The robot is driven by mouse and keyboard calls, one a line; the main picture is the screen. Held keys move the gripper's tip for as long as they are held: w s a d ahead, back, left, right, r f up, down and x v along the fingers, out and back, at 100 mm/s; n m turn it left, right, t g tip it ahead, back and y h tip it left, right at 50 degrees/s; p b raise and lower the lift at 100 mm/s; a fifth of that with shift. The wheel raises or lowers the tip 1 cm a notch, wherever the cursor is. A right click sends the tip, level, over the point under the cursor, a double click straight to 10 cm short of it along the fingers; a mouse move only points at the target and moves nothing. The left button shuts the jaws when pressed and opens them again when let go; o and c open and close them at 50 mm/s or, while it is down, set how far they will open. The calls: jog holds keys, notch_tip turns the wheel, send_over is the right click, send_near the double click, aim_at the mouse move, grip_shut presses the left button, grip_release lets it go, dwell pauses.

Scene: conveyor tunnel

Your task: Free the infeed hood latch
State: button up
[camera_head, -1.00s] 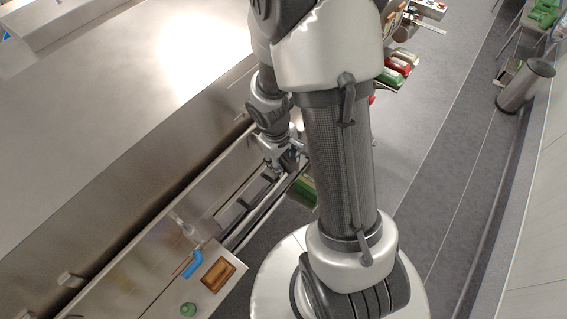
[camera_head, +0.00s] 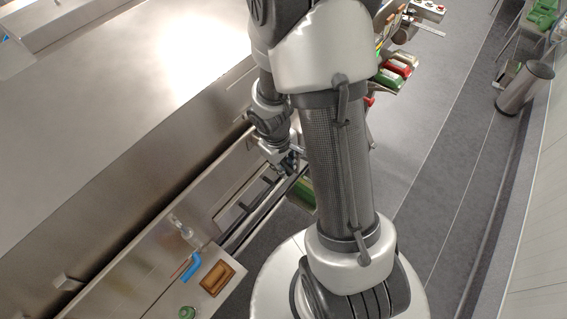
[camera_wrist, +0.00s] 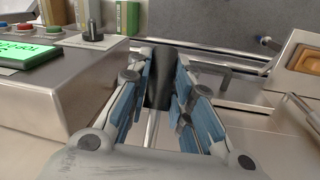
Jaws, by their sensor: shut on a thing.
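My gripper (camera_wrist: 160,100) is shut on a dark upright handle (camera_wrist: 160,84), which stands between its two blue-padded fingers in the wrist view. I take this handle to be the latch's, but no label shows. In the head view my gripper (camera_head: 287,160) is small and partly covered by my arm, over the metal rails at the side of the long steel housing (camera_head: 110,150). The handle cannot be made out there.
A panel with a green-lit display (camera_wrist: 30,55) and a black knob (camera_wrist: 92,24) stands close left of my gripper. A brown tray (camera_head: 217,279) and a blue handle (camera_head: 191,267) lie on the near steel surface. A bin (camera_head: 524,88) stands at the right; grey floor (camera_head: 440,170) is clear.

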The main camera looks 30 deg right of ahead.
grip_shut()
jog(key=shift+s+d+r+g+h+p, duration=0.1)
jog(key=shift+s+r+g+h+p, duration=0.2)
jog(key=shift+r+g+p, duration=0.35)
jog(key=shift+s+d+r+g+h+p, duration=0.1)
jog(key=shift+s+r+g+h+p, duration=0.15)
jog(key=shift+r+g+p, duration=0.35)
jog(key=shift+f, duration=0.2)
jog(key=o, duration=0.8)
grip_release()
jog(key=v, duration=1.2)
jog(key=shift+w+d, duration=0.1)
